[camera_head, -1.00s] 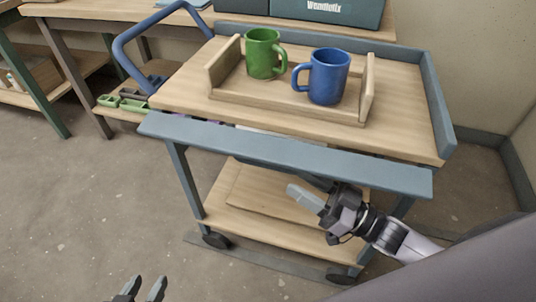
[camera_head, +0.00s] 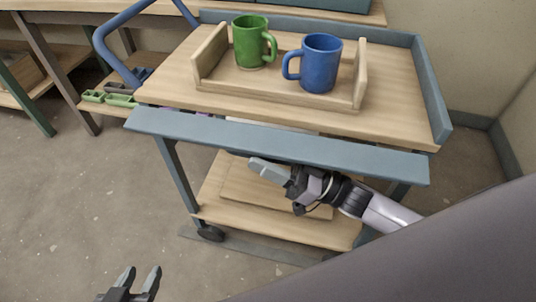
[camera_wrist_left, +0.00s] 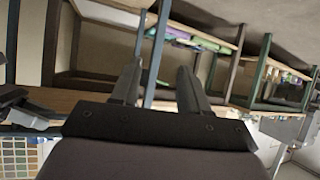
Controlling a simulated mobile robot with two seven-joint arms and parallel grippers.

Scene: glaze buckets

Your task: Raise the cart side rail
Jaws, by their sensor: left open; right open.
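The cart (camera_head: 205,205) has a wooden top (camera_head: 400,100) with a raised blue-grey edge along its back and right. The side rail (camera_head: 270,146) is a long flat blue-grey bar along the near side, hanging outward at or just below the top's level. My right gripper (camera_head: 270,170) is open and empty, below the rail's middle, with its fingers pointing left. It looks close under the rail; I cannot tell whether it touches. My left gripper (camera_head: 138,280) is open and empty at the lower left, well away from the cart. Its fingers also show in the left wrist view (camera_wrist_left: 160,85).
A wooden tray (camera_head: 275,88) on the cart top holds a green mug (camera_head: 250,42) and a blue mug (camera_head: 320,63). A blue tube handle (camera_head: 102,45) rises at the cart's left. A workbench with shelves stands behind on the left. The floor at left is clear.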

